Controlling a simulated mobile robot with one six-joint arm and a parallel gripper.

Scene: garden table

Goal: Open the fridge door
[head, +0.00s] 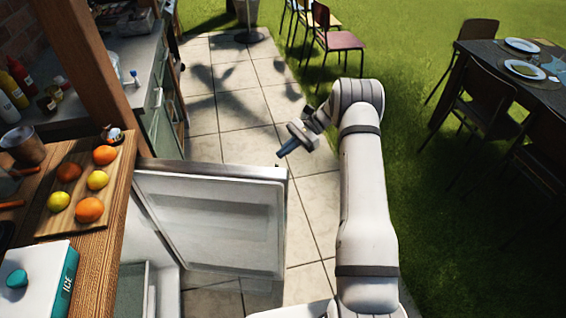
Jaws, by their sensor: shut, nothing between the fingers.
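The fridge door (208,222) stands swung open in the lower middle of the head view, its pale inner side with moulded shelves facing me. Part of the fridge's interior (136,290) shows at the lower left, below the wooden counter. My gripper (279,154) is shut and empty. Its blue-grey fingertips point left, just above the top right corner of the door. I cannot tell whether they touch the door. The door's outer side and handle are hidden.
A wooden counter (98,235) on the left holds a board with fruit and a white ICE box (40,285). A wooden post (95,70) rises behind it. Paved floor (240,110) is clear beyond the door. Chairs and a set table (500,60) stand on the grass.

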